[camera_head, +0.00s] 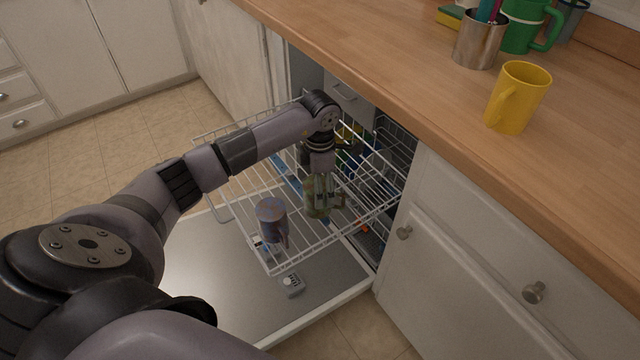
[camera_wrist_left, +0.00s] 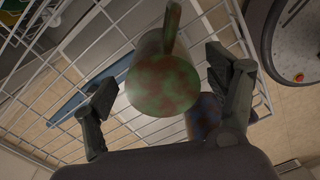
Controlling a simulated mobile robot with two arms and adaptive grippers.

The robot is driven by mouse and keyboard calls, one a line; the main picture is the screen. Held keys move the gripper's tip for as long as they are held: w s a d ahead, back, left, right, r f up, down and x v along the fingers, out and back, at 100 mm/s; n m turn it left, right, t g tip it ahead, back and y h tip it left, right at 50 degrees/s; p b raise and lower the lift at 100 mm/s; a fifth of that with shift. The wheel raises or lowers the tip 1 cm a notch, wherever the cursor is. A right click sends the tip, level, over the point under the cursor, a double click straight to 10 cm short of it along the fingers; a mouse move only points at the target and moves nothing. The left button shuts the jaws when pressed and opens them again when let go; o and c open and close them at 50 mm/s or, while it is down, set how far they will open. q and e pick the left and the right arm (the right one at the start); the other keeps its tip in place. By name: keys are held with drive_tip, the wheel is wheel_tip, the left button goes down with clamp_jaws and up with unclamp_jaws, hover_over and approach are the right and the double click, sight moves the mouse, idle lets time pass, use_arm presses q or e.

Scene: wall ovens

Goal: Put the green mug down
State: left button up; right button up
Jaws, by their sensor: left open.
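A green mug with reddish-brown patches (camera_head: 313,199) stands in the pulled-out white wire rack (camera_head: 262,268) of the dishwasher. My left gripper (camera_head: 323,186) is over it, pointing down. In the left wrist view the same mug (camera_wrist_left: 162,85) lies between the two separated fingers of the gripper (camera_wrist_left: 160,82), its handle pointing to the top of the picture. I see gaps on both sides, so the fingers are not clamped on it. A bluish-purple mug (camera_head: 271,216) stands beside it in the rack, partly hidden in the wrist view. My right gripper is not in view.
The dishwasher door (camera_head: 230,285) is folded down below the rack. The wooden counter (camera_head: 420,70) carries a yellow mug (camera_head: 518,98), a metal cup of utensils (camera_head: 480,42) and another green mug (camera_head: 522,28). Cabinet fronts (camera_head: 470,255) stand right of the rack.

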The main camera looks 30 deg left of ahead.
use_arm(q)
drive_tip(key=shift+r, duration=0.45)
wheel_tip(320, 180, up, 7)
drive_tip(key=shift+f+p, duration=0.1)
drive_tip(key=shift+p, duration=0.35)
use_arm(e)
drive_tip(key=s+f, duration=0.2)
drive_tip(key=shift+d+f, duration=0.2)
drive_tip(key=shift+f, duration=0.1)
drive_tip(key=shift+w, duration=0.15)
